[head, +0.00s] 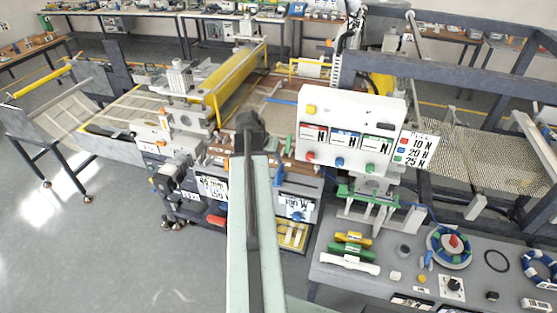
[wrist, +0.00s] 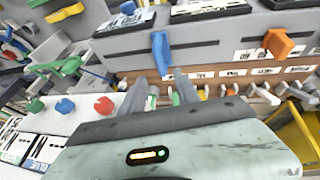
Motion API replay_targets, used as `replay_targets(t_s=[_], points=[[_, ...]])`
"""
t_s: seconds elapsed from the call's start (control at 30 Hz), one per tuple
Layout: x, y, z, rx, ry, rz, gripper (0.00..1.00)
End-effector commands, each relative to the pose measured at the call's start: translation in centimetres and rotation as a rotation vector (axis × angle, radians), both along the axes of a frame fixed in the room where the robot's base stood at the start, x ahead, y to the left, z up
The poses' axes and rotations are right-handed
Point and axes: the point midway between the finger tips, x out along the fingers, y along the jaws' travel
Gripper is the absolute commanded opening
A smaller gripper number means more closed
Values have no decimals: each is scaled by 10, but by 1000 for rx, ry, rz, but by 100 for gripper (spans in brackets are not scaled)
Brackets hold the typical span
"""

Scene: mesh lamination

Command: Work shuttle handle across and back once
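Which part is the shuttle handle, I cannot tell for certain. In the wrist view a blue lever (wrist: 161,53) hangs from a grey panel, and an orange lever (wrist: 278,43) stands to its right. My gripper (wrist: 161,78) is open, its two grey fingers apart and pointing toward the blue lever. The lever's lower end appears in line with the gap between the fingertips; I cannot tell whether they touch. Nothing is visibly held.
A white control box (head: 350,131) with coloured buttons stands right of my arm. A grey bench (head: 392,277) with rings and handles is at the lower right. In the wrist view several pegs (wrist: 262,96) line a rail near the fingers. Floor at left is clear.

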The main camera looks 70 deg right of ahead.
Motion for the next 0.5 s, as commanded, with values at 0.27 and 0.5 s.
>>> replay_targets(t_s=[0.27, 0.5], points=[[-3, -5, -14, -1, 0, -3, 38], [-9, -21, -54, -1, 0, -3, 38]])
